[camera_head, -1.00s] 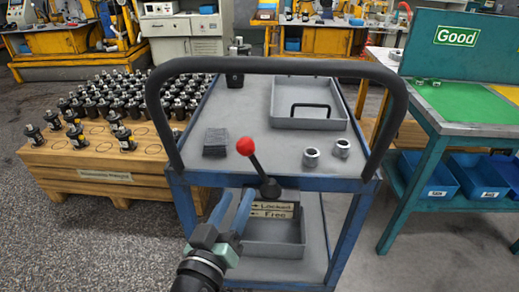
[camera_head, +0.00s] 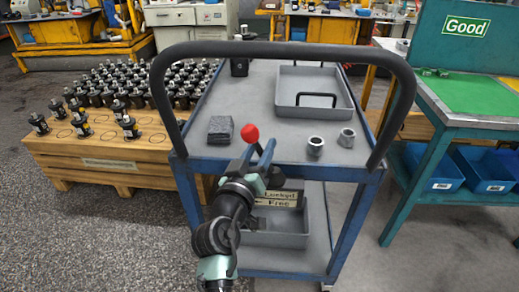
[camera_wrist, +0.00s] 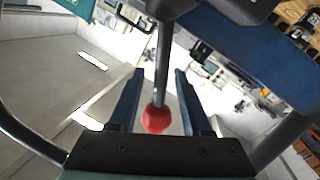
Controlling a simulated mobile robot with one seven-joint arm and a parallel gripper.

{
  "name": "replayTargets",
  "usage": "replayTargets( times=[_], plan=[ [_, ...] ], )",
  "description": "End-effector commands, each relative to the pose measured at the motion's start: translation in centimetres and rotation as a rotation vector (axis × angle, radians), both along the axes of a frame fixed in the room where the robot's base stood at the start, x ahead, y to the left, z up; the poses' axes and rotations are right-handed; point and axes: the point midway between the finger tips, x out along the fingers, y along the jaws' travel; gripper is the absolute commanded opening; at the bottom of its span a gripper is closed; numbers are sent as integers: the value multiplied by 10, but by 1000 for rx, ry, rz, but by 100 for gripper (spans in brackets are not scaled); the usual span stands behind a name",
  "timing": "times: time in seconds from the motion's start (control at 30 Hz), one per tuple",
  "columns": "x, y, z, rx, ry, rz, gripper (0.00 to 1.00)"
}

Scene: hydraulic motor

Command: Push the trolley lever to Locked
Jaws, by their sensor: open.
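The trolley (camera_head: 215,110) has a grey top and a blue frame. Its lever has a red ball knob (camera_head: 250,133) and stands at the front edge; my gripper hides the lower rod in the head view. A plate (camera_head: 277,199) reading Locked above Free, with arrows, sits below it. My gripper (camera_head: 257,150) is open, with its blue fingers reaching up behind the knob's lower side. In the wrist view the lever's dark rod (camera_wrist: 162,72) and knob (camera_wrist: 156,119) lie between the two open fingers (camera_wrist: 159,75). Neither finger clearly touches the rod.
A dark tubular handle (camera_head: 285,50) arches over the trolley. On its top lie a grey tray (camera_head: 340,112), two metal rings (camera_head: 315,147) and a stack of dark pads (camera_head: 220,130). A wooden pallet (camera_head: 110,155) of motors stands left, a teal table (camera_head: 480,121) right.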

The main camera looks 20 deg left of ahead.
Motion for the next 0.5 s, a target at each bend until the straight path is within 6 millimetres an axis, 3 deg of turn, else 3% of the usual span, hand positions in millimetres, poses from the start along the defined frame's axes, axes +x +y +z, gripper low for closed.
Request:
replayTargets(
  times=[0.1, 0.37, 0.5],
  plan=[
    [0, 0, 0, 0, 0, 0, 48],
    [0, 0, 0, 0, 0, 0, 2],
    [-1, 0, 0, 0, 0, 0, 0]
  ],
)
